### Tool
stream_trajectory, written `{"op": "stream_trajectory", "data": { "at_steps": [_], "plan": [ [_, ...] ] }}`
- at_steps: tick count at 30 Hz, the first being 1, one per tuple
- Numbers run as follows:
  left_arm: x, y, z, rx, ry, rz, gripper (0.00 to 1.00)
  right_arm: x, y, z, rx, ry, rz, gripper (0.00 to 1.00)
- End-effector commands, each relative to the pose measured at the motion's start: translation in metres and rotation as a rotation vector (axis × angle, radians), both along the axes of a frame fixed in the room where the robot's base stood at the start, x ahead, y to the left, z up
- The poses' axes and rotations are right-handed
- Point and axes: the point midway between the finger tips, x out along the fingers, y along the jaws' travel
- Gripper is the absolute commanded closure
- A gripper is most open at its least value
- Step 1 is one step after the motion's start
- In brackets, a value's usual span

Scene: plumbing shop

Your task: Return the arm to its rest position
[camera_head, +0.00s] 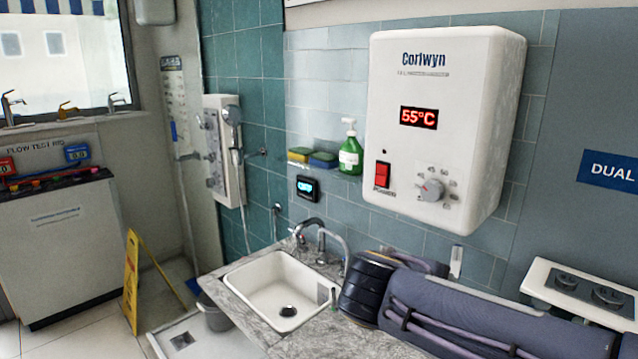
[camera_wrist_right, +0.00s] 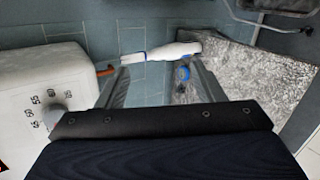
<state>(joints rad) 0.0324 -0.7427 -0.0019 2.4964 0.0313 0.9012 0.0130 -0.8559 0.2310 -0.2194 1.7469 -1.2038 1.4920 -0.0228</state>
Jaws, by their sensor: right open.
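My right arm (camera_head: 455,310) comes in from the lower right in the head view and lies below the white Corlwyn water heater (camera_head: 440,130). Its gripper cannot be made out clearly there. In the wrist view my right gripper (camera_wrist_right: 160,86) has its two grey fingers spread apart with nothing held between them. The heater also shows at the left of the wrist view (camera_wrist_right: 40,85), with its dial beside the gripper, apart from the fingers. In the head view the heater reads 55°C, with a red switch (camera_head: 382,174) and a dial (camera_head: 431,189). My left gripper is not in view.
A sink (camera_head: 262,278) with a tap sits in the marble counter (camera_head: 240,313), left of my arm. Sponges and a green soap bottle (camera_head: 350,156) stand against the tiles. A white appliance (camera_head: 545,278) is at the right. A yellow floor sign (camera_head: 130,280) stands at left.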

Motion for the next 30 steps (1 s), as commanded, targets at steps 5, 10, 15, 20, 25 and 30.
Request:
{"op": "stream_trajectory", "data": {
  "at_steps": [5,10,15,20,25,30],
  "plan": [
    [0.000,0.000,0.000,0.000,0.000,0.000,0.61,-0.072,-0.061,-0.073,0.445,0.145,-0.155,0.38],
    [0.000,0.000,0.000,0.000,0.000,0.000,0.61,-0.157,-0.058,-0.122,0.946,0.138,-0.353,0.38],
    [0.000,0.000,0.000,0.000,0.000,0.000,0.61,-0.202,-0.031,-0.139,1.306,0.011,-0.532,0.38],
    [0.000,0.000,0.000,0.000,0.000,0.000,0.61,-0.214,-0.017,-0.145,1.468,-0.084,-0.626,0.38],
    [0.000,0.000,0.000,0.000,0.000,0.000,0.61,-0.216,-0.013,-0.145,1.504,-0.107,-0.645,0.38],
    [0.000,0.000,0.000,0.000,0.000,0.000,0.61,-0.216,-0.013,-0.145,1.502,-0.105,-0.644,0.38]
  ]
}}
